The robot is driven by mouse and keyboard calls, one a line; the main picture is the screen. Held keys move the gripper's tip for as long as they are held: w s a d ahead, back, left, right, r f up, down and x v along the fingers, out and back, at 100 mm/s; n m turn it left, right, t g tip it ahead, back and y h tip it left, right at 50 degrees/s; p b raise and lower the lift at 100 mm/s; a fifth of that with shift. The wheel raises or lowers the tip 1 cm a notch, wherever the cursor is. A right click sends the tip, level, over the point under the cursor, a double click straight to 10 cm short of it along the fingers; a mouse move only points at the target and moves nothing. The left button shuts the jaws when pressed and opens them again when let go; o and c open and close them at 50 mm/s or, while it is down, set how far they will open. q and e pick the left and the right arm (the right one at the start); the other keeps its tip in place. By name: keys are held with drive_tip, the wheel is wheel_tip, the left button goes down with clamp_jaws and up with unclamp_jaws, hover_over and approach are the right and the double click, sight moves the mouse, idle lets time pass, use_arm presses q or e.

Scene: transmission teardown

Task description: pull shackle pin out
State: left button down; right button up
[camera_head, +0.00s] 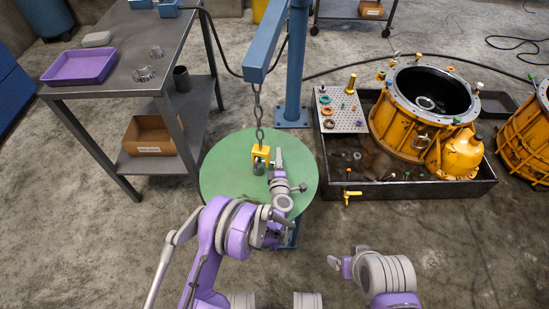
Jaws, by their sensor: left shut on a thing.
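A yellow block (260,153) hangs on a chain (258,112) from the blue hoist arm, with a grey shackle (258,168) at its lower end. They show in front of a round green disc (222,165). My left gripper (277,160) is at the right side of the shackle, shut on a small part there that I take for the shackle pin. The jaws hide most of the pin, so I cannot tell how far it sits in the shackle. The end of my right arm is low in the picture, away from the shackle; its jaws are not clear.
A grey table (120,70) with a purple tray (80,66) stands at the left. The blue hoist post (297,70) rises behind the disc. A black tray (400,190) at the right holds a yellow housing (395,125) and a perforated plate (342,110).

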use_arm(q)
drive_tip(key=shift+s+d+b, duration=0.25)
drive_tip(key=shift+d, duration=0.7)
drive_tip(key=shift+s+d+b, duration=0.2)
drive_tip(key=shift+d+b, duration=0.05)
drive_tip(key=shift+d, duration=0.7)
drive_tip(key=shift+c, duration=2.2)
unclamp_jaws()
drive_tip(key=shift+a, duration=0.1)
drive_tip(key=shift+s, duration=0.1)
drive_tip(key=s, duration=0.3)
drive_tip(key=s+r, duration=0.1)
drive_tip(key=s, duration=0.3)
drive_tip(key=s+p, duration=0.1)
drive_tip(key=s, duration=0.2)
drive_tip(key=shift+s+r, duration=0.25)
